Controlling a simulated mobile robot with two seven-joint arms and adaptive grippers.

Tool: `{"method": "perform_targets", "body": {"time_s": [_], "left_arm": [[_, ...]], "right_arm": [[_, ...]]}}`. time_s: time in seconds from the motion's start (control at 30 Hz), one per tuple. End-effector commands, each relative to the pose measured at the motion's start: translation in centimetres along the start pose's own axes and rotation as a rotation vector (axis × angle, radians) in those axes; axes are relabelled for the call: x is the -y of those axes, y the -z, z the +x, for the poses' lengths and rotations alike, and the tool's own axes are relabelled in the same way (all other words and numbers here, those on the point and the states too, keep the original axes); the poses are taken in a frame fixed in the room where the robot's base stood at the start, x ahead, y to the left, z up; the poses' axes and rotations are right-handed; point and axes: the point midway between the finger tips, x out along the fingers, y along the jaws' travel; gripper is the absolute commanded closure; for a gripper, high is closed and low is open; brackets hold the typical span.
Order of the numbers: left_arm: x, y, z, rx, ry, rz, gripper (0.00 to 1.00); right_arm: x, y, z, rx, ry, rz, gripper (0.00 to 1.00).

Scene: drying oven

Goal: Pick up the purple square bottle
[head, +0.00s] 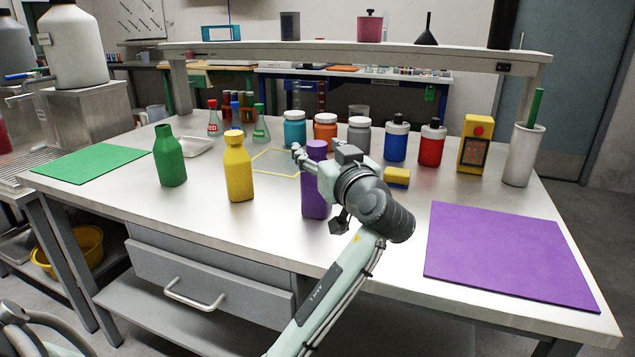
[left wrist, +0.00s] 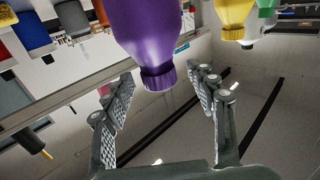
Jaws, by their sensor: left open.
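The purple square bottle (head: 314,201) stands upright near the front middle of the metal table, partly hidden by my left gripper. My left gripper (head: 318,188) is open beside it, on its right in the head view, with the fingers spread toward it. In the left wrist view, which is turned over, the purple bottle (left wrist: 150,35) fills the top middle. Its ribbed cap lies in the gap between the two open fingertips of my left gripper (left wrist: 166,84). I see no finger pressing on it. My right gripper is not in view.
A yellow bottle (head: 239,175) and a green bottle (head: 170,163) stand to the left. Several jars and bottles line the back, with a yellow block (head: 397,178) nearer. A purple mat (head: 505,258) lies right, a green mat (head: 85,162) left. The front left tabletop is bare.

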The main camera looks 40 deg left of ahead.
Motion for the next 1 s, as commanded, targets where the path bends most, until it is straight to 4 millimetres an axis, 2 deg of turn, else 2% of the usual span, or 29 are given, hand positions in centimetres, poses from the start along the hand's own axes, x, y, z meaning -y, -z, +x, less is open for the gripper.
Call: {"method": "perform_targets", "body": {"time_s": [0.13,0.4,0.87,1.0], "left_arm": [[0.0,0.1,1.8,-0.001,0.001,0.002,0.43],[0.0,0.0,2.2,0.001,0.000,-0.001,0.43],[0.0,0.0,2.1,0.001,0.000,-0.001,0.98],[0.0,0.0,2.1,0.000,0.000,-0.001,1.00]], "right_arm": [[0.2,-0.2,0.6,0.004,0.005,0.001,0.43],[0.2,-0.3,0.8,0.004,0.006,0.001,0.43],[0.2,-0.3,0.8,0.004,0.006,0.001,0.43],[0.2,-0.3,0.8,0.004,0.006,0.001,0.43]]}}
